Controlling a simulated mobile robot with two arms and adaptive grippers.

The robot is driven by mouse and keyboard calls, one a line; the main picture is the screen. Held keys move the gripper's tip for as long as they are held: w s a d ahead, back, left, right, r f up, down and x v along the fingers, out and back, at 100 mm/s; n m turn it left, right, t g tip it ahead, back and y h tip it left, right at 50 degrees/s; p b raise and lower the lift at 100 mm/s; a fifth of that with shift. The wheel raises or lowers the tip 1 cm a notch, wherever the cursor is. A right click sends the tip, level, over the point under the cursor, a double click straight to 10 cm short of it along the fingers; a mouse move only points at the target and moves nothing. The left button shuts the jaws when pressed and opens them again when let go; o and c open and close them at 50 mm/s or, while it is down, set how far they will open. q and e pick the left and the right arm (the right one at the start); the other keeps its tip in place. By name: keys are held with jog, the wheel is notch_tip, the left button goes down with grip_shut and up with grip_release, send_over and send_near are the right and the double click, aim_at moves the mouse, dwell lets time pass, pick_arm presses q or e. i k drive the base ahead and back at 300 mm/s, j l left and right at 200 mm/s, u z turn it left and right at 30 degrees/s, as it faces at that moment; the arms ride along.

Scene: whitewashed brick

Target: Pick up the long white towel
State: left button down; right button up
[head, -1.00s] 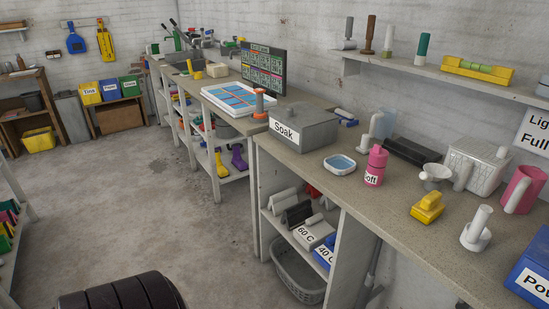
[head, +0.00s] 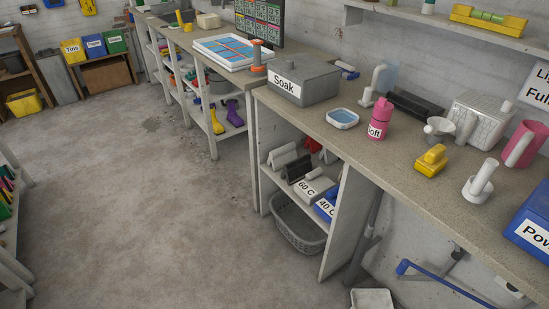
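I cannot clearly make out a long white towel. On the shelf under the near counter, a white tent-shaped piece (head: 283,157) stands beside a dark piece (head: 298,168) of similar shape. A small white roll-like piece (head: 314,174) lies just right of them, above the box marked 60 C (head: 307,190). The view is too coarse to tell whether any of these is a towel. Neither of my grippers is in view.
The near counter (head: 400,155) holds a grey Soak box (head: 304,82), a pink bottle (head: 380,119) and a yellow brush-like item (head: 431,160). A grey basket (head: 296,222) sits under the shelf. Open concrete floor (head: 120,210) lies left. A blue-handled tool (head: 440,280) is lower right.

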aim_at(278, 158)
jog(key=i+j, duration=0.2)
jog(key=i+j+z, duration=0.1)
jog(key=j, duration=0.35)
jog(key=i+j+z, duration=0.1)
jog(key=i+j, duration=0.35)
jog(key=j, duration=0.25)
jog(key=i+j+z, duration=0.1)
jog(key=j, duration=0.25)
jog(key=i, duration=0.1)
